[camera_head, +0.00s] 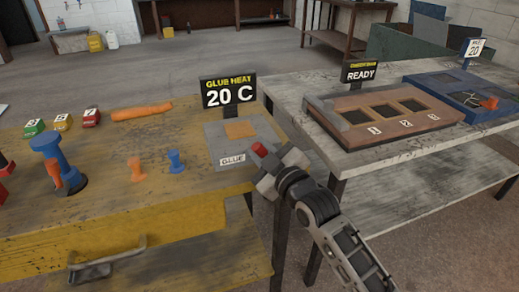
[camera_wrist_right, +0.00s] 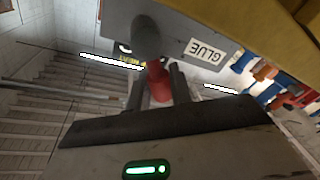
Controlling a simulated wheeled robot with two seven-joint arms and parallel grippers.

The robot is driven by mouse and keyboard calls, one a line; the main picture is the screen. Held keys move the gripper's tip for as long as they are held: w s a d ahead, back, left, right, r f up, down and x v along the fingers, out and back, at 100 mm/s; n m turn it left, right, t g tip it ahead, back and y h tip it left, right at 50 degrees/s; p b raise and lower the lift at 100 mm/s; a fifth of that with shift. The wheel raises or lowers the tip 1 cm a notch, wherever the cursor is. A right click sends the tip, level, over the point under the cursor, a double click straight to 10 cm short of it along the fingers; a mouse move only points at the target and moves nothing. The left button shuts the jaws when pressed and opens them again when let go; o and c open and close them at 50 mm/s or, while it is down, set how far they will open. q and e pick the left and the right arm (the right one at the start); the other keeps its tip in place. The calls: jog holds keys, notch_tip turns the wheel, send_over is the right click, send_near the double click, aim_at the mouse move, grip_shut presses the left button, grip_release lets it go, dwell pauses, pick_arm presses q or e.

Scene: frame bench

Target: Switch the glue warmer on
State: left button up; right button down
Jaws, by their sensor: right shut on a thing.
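The glue warmer (camera_head: 212,140) is a grey plate with an orange pad and a GLUE label, at the right end of the wooden bench. Its sign (camera_head: 229,92) behind it reads GLUE HEAT 20 C. My right gripper (camera_head: 271,167) is at the plate's right front edge, shut on a red handle (camera_head: 259,150). In the right wrist view the red handle (camera_wrist_right: 158,82) stands between the two fingers, with a dark rounded end beyond it. The glue warmer's GLUE label (camera_wrist_right: 206,50) shows upside down there. My left gripper is not in view.
A second table (camera_head: 300,97) at right carries a framed board (camera_head: 400,137) and a READY sign (camera_head: 361,72).

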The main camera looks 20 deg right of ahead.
jog(key=shift+d+r+m+t+p, duration=0.3)
jog(key=shift+d+m+p, duration=0.15)
jog(key=shift+m, duration=0.55)
jog(key=m, duration=0.1)
jog(key=d+m+p, duration=0.1)
jog(key=m, duration=0.2)
jog(key=shift+d+r+m+t+h, duration=0.2)
jog(key=shift+d+m+t+h, duration=0.1)
jog(key=shift+d+m+t, duration=0.1)
jog(key=m, duration=0.2)
jog(key=d+m+p, duration=0.1)
jog(key=m, duration=0.1)
jog(key=shift+d+f+t+h, duration=0.1)
jog(key=shift+d+t+h, duration=0.1)
jog(key=shift+t+h, duration=0.15)
jog(key=shift+w+d+f+m+t+h, duration=0.1)
jog(key=shift+d+m+h, duration=0.15)
jog(key=shift+m, duration=0.5)
jog(key=shift+s+d+f+m+t+h, duration=0.15)
jog(key=shift+d+m+h, duration=0.1)
jog(key=shift+m, duration=0.55)
jog(key=shift+w+d+f+m+h, duration=0.15)
jog(key=shift+d+m, duration=0.1)
jog(key=shift+m, duration=0.5)
jog(key=c, duration=1.3)
grip_release()
